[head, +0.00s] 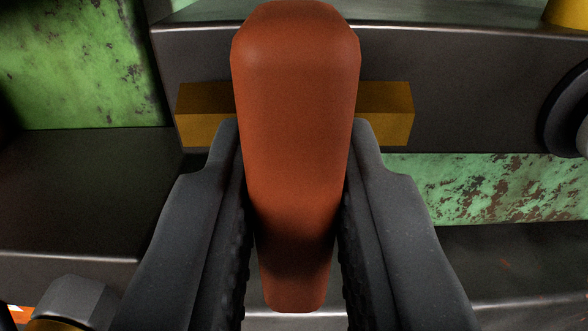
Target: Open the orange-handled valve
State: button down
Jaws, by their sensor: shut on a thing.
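The orange valve handle (296,110) stands large in the middle of the head view, its long side running from top to bottom of the picture. My gripper (296,190) has one dark finger on each side of it and is shut on its lower part. A yellow-brown bar (390,113) shows on both sides behind the handle. The handle hides the middle of this bar and the valve's stem or body.
A dark metal beam (470,80) runs across behind the handle. Green worn panels (85,65) show at the upper left and at the right (510,188). A dark round part (568,115) sits at the right edge. A grey part (72,300) is at the lower left.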

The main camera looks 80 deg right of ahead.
jog(key=shift+a, duration=0.15)
jog(key=shift+a+f+m+p, duration=0.15)
jog(key=shift+m+p, duration=0.25)
jog(key=shift+m, duration=0.7)
jog(key=m, duration=0.2)
jog(key=shift+m, duration=0.3)
jog(key=m, duration=0.4)
jog(key=shift+f+m, duration=0.1)
jog(key=shift+m, duration=0.2)
jog(key=m+b, duration=0.1)
jog(key=m, duration=0.2)
jog(key=shift+m, duration=0.4)
jog(key=m+b, duration=0.1)
jog(key=m, duration=0.1)
jog(key=m+b, duration=0.1)
jog(key=m, duration=0.1)
jog(key=shift+s+f+m, duration=0.15)
jog(key=shift+m, duration=0.15)
jog(key=c, duration=1.3)
grip_release()
